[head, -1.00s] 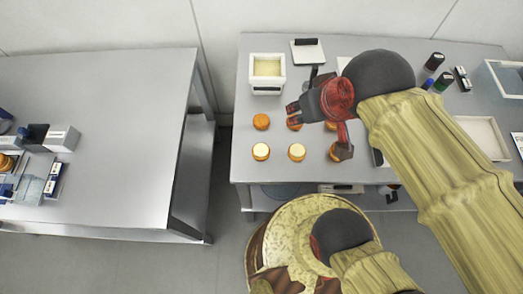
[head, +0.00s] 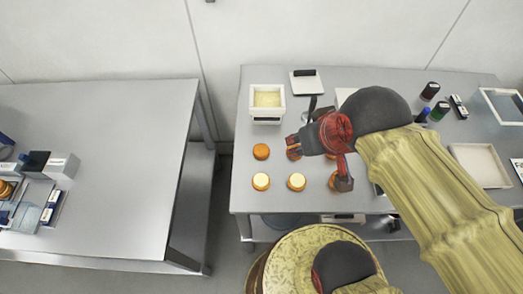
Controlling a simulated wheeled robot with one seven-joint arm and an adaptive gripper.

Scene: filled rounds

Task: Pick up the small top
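Small round orange-brown pieces stand in two rows on the right-hand table. In the back row, a plain round top (head: 261,151) is in clear view at the left, and another (head: 293,155) is partly hidden by my gripper. In the front row, two rounds (head: 261,181) and (head: 297,181) show pale cream upper faces. Another round (head: 333,181) is partly covered by a finger. My gripper (head: 318,166) is open above these rows, its fingers spread to the left and lower right. I cannot tell its height or whether it touches a round. Which one is the small top is unclear.
A white tub (head: 267,117) with pale yellow contents stands behind the rounds. A white scraper-like item (head: 306,85) lies at the back. Dark bottles (head: 439,111) and an empty white tray (head: 455,150) are to the right. The left table (head: 110,150) has much bare room.

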